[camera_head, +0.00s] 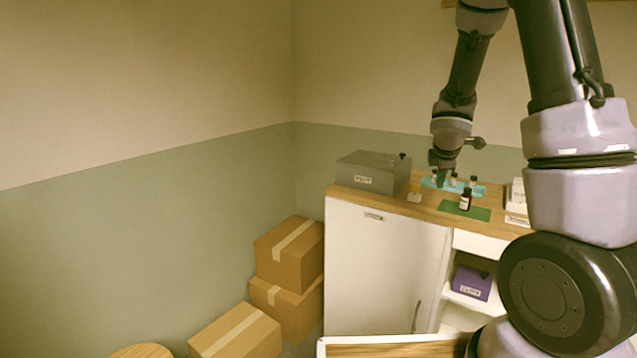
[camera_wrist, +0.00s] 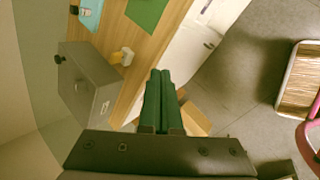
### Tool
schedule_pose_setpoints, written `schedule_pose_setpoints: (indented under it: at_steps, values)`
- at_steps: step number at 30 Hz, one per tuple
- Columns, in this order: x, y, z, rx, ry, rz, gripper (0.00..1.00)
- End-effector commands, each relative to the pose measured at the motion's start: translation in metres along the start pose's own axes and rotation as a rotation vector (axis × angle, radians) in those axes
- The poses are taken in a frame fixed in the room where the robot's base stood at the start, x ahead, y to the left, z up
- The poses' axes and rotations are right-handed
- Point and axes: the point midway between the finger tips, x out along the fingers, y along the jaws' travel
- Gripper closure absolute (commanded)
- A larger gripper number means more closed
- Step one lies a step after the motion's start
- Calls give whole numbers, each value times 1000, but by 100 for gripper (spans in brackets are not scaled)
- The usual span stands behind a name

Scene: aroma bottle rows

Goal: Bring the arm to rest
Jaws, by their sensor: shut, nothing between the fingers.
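My gripper (camera_wrist: 160,88) has its two green fingers together with nothing between them in the wrist view. In the head view my gripper (camera_head: 444,178) hangs from my arm above the wooden counter (camera_head: 428,205), in front of the blue tray with small bottles. In the wrist view it points past the counter's front edge, with floor and cardboard boxes beyond. A dark bottle (camera_head: 465,199) with a white label stands upright on the green mat (camera_head: 480,213). Several small bottles stand on the blue tray (camera_head: 480,189).
White items (camera_head: 516,200) stand at the right. Cardboard boxes (camera_head: 290,252) are stacked on the floor left of the white cabinet (camera_head: 380,262). A purple box (camera_head: 472,282) sits on its shelf.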

Motion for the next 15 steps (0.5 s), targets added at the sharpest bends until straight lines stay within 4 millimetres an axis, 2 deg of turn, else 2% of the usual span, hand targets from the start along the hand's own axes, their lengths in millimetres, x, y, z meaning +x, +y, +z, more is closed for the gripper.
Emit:
schedule_pose_setpoints:
  at_steps: [1,4,7,11,15]
  values:
    - [-26,9,9,135,-6,28,100]
    - [-70,13,25,400,-16,51,100]
    - [-114,7,37,656,-11,54,100]
    - [-169,-10,44,972,17,29,100]
    - [-226,-39,40,1284,71,-36,100]
